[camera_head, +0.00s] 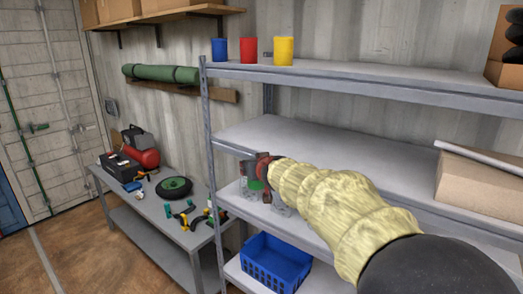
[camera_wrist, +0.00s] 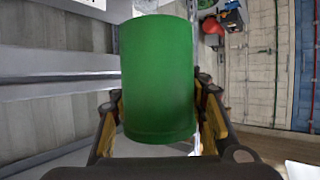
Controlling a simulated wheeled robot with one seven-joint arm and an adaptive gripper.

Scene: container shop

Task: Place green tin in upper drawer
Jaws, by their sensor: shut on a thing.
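The green tin (camera_wrist: 158,80) fills the middle of the wrist view, between the two fingers of my gripper (camera_wrist: 160,125). My gripper is shut on it. In the head view my gripper (camera_head: 257,180) is at the left part of the metal shelf unit, in front of its middle levels. I cannot make out an upper drawer in either view.
Blue, red and yellow tins (camera_head: 248,51) stand on the top shelf (camera_head: 350,78). A blue basket (camera_head: 275,262) sits on a lower shelf. A cardboard box (camera_head: 480,188) is at right. Clear glass-like shapes (camera_head: 279,202) are near my gripper. A grey workbench (camera_head: 150,210) with tools is at left.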

